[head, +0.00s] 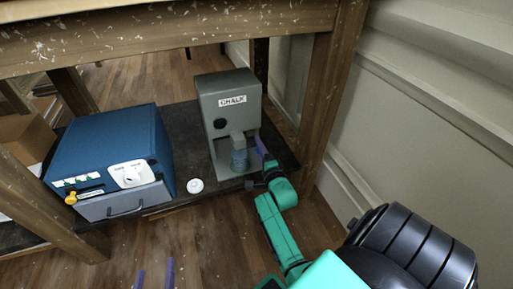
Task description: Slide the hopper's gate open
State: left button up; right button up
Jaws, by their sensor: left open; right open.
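The grey hopper (216,103) labelled "CHALK" stands on a dark low shelf in the head view. It has a dark round spot on its front and a grey block (238,143) jutting out at the spout. I cannot make out clearly which part is the gate. A bluish cup (239,163) stands under the block. My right gripper (261,147), with purple fingers, is open at the hopper's right front side, close beside the block; I cannot tell if it touches. My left gripper (155,279) shows only two purple fingertips at the bottom edge, apart and empty.
A blue machine (107,143) with a white dial, a yellow knob and a grey drawer stands left of the hopper. A small white round thing (195,186) lies between them. Wooden table legs and a beam (170,30) frame the shelf. A wall is at right.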

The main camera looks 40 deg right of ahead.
jog(key=shift+w+d+f+b, duration=0.1)
jog(key=shift+w+d+b, duration=0.1)
jog(key=shift+w+b, duration=0.3)
pick_arm(q)
jog(key=w+r+t, duration=0.2)
jog(key=w+r, duration=0.2)
jog(key=r, duration=0.4)
jog(key=w+a+r+t+h, duration=0.1)
jog(key=w+r+t, duration=0.2)
jog(key=r, duration=0.5)
jog(key=shift+w+m+t, duration=0.3)
jog(key=shift+w+m, duration=0.1)
jog(key=shift+w, duration=0.05)
pick_arm(e)
jog(key=shift+w+d, duration=0.15)
jog(key=shift+w, duration=0.4)
pick_arm(q)
jog(key=shift+a, duration=0.1)
pick_arm(e)
grip_shut()
